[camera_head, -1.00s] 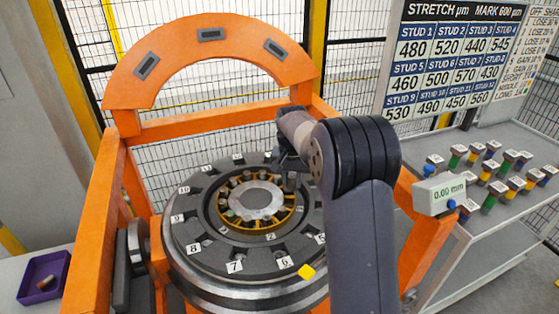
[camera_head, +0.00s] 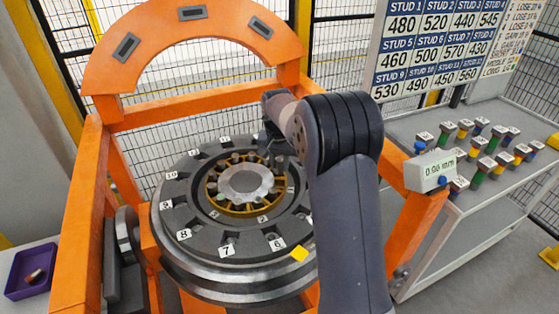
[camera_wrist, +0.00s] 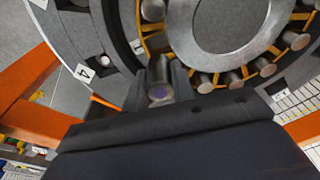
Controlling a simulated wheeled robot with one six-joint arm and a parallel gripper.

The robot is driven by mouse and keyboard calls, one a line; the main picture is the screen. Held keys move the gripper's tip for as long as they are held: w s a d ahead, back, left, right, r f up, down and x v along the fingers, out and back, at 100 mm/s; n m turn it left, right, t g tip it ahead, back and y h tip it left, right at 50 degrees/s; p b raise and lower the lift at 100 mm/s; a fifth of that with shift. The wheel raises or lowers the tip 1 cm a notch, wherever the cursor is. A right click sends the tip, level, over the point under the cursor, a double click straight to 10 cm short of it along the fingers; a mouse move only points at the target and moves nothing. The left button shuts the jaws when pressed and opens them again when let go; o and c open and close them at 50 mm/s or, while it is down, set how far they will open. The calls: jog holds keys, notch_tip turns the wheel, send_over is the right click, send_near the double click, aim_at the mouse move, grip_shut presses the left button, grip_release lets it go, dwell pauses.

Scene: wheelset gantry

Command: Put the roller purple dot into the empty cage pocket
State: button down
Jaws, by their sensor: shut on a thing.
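My gripper (camera_wrist: 160,82) is shut on a short grey roller (camera_wrist: 160,93) whose end face bears a purple dot. The gripper shows partly behind my arm in the head view (camera_head: 277,147). It is at the right-rear rim of the yellow cage (camera_head: 211,197). The cage also shows in the wrist view (camera_wrist: 262,50), with several rollers standing in its pockets. The held roller is beside the cage's outer edge, near a gap between rollers. I cannot tell whether it has entered a pocket.
A dark ring with numbered tags (camera_head: 188,222) surrounds the cage. An orange gantry frame (camera_head: 190,103) arches behind. A purple bin (camera_head: 14,292) with one roller (camera_head: 35,276) lies at left. A grey bench (camera_head: 440,243) with several coloured studs and a gauge (camera_head: 432,172) stands at right.

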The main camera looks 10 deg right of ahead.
aim_at(279, 173)
jog(key=shift+f+b, duration=0.95)
jog(key=shift+f, duration=0.9)
dwell(0.3)
jog(key=shift+f, duration=0.6)
jog(key=shift+r, duration=0.1)
dwell(0.3)
jog(key=shift+r, duration=0.3)
jog(key=shift+f, duration=0.35)
dwell(1.7)
jog(key=shift+r+p, duration=0.35)
jog(key=shift+p, duration=0.2)
dwell(1.4)
jog(key=shift+f, duration=0.4)
